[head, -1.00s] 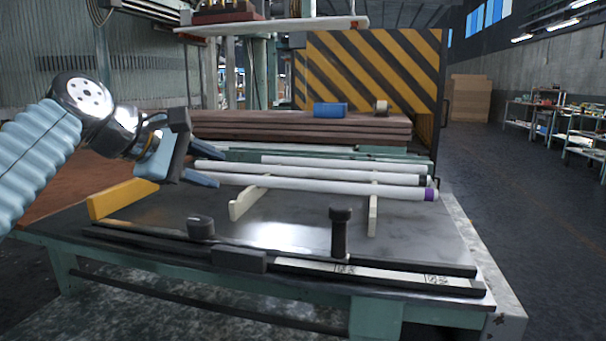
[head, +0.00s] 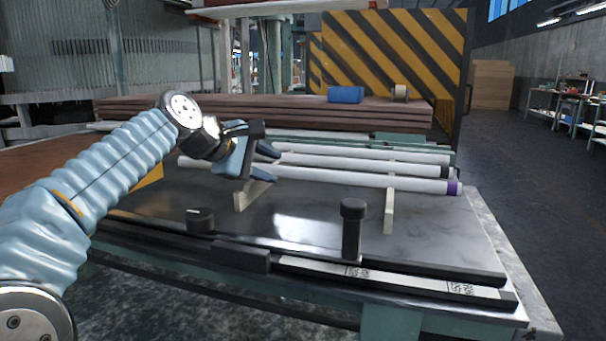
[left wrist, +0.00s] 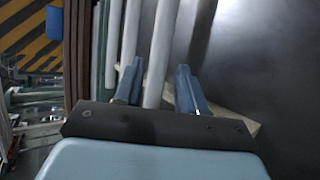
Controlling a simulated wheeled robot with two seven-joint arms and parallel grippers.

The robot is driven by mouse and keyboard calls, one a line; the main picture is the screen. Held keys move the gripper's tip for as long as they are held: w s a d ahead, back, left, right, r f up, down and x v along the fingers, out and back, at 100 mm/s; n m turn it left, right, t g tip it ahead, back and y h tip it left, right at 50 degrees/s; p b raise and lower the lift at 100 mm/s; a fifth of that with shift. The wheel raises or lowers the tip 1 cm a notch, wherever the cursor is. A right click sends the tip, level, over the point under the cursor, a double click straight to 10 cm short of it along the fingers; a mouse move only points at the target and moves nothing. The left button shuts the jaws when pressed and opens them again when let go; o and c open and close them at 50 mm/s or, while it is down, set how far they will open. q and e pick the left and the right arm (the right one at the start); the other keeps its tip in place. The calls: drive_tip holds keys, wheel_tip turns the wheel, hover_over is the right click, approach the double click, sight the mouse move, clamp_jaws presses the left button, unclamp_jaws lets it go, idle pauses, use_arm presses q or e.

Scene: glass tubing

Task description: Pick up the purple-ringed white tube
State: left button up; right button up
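The purple-ringed white tube (head: 380,181) lies across pale supports on the dark table. It is the front tube of the row, and its purple ring (head: 453,188) is at the right end in the head view. My left gripper (head: 266,162) is over its left part and hides a stretch of it. In the left wrist view, the open fingers of my left gripper (left wrist: 157,90) stand on either side of the front white tube (left wrist: 160,50), with gaps showing. The purple ring is not visible there. My right gripper is not in view.
Another white tube (head: 400,166) with a dark end lies just behind. Pale supports (head: 389,210) cross beneath. A black knobbed post (head: 352,228) and a short black knob (head: 200,220) stand in front. A blue block (head: 345,94) rests on the brown stack behind.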

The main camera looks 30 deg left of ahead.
sight(279, 170)
use_arm(q)
drive_tip(key=shift+x, duration=1.55)
drive_tip(key=shift+a, duration=0.1)
clamp_jaws()
drive_tip(key=shift+r, duration=0.1)
